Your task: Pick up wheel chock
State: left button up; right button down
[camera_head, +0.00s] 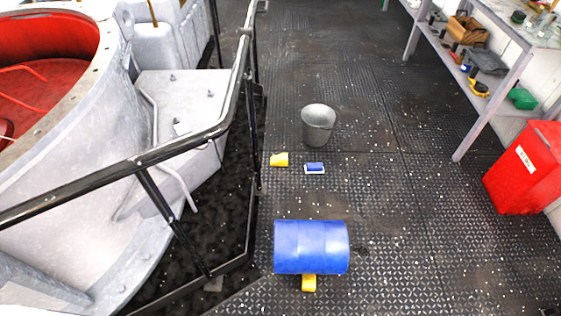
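A small yellow wedge-shaped block (279,160), which looks like a wheel chock, lies on the deck near the middle of the head view. A second yellow block (309,284) sits at the near side of a blue barrel (311,246) lying on its side. The barrel hides part of that block, and I cannot tell whether they touch. Neither of my grippers shows in the head view.
A metal bucket (318,126) and a small blue-and-white item (315,168) are near the far yellow block. A black railing (150,165) runs along the left. A red bin (525,168) and shelving (495,85) stand at right.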

aim_at(280, 160)
jog(key=l+z, duration=0.15)
jog(key=z, duration=0.25)
jog(key=l+z, duration=0.15)
jog(key=z, duration=0.25)
jog(key=i+l+z, duration=0.2)
jog(key=l, duration=0.35)
jog(key=i+l+z, duration=0.25)
jog(key=l, duration=0.25)
jog(key=i+l+z, duration=0.2)
jog(key=i+l, duration=0.2)
jog(key=i+l+u, duration=0.25)
jog(key=i, duration=0.2)
jog(key=i+l+u, duration=0.25)
jog(key=i, duration=0.2)
jog(key=i+j+u, duration=0.1)
jog(key=i+u, duration=0.15)
jog(key=u, duration=0.2)
jog(key=i+u, duration=0.2)
jog(key=u, duration=0.25)
jog(key=i+l+u, duration=0.1)
jog(key=i+u, duration=0.15)
jog(key=u, duration=0.2)
jog(key=i+l+u, duration=0.2)
jog(key=u, duration=0.25)
